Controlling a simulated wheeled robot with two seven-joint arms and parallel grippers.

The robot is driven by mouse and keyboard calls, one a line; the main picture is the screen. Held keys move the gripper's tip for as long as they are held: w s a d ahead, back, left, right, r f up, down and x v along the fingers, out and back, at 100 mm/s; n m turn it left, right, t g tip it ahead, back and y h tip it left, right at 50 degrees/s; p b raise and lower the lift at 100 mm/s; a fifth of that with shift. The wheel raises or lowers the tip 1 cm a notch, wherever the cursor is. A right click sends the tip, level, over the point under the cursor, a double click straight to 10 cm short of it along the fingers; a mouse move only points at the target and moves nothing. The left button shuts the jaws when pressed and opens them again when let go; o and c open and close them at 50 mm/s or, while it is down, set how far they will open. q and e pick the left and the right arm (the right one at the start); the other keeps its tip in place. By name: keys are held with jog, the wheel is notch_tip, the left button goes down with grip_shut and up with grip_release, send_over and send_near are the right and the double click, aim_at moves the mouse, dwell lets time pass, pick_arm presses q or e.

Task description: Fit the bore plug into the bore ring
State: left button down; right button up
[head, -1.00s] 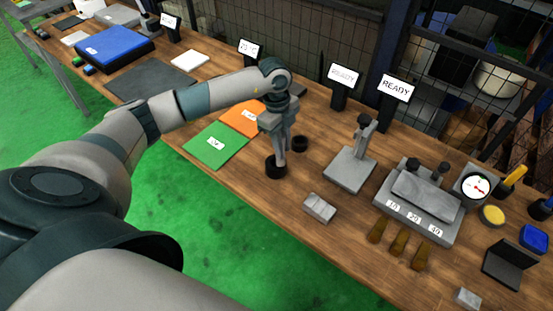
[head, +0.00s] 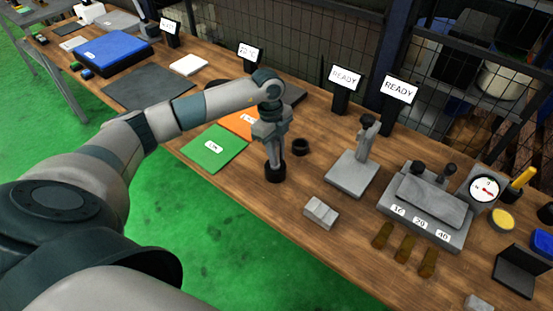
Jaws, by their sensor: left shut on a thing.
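My left gripper (head: 273,163) points down over the wood bench, shut. Its fingertips meet the top of a dark round piece (head: 275,174) that stands upright on or just above the bench. A second, smaller-looking dark round piece (head: 300,147), with a ring-like top, stands just behind it to the right, apart from it. I cannot tell for sure which is the bore plug and which the bore ring. The fingers hide part of the near piece's top, so the exact grip is unclear. My right gripper is not in view.
A green mat (head: 214,149) and an orange mat (head: 240,124) lie left of the gripper. A small grey block (head: 321,213) lies to the front right. A grey stand (head: 352,172) and a grey fixture (head: 428,212) stand further right. Bare wood lies around the near dark piece.

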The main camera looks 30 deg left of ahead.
pick_arm(q)
jog(key=shift+f, duration=0.3)
jog(key=shift+f, duration=0.15)
jog(key=c, duration=1.6)
grip_release()
jog(key=shift+r, duration=0.25)
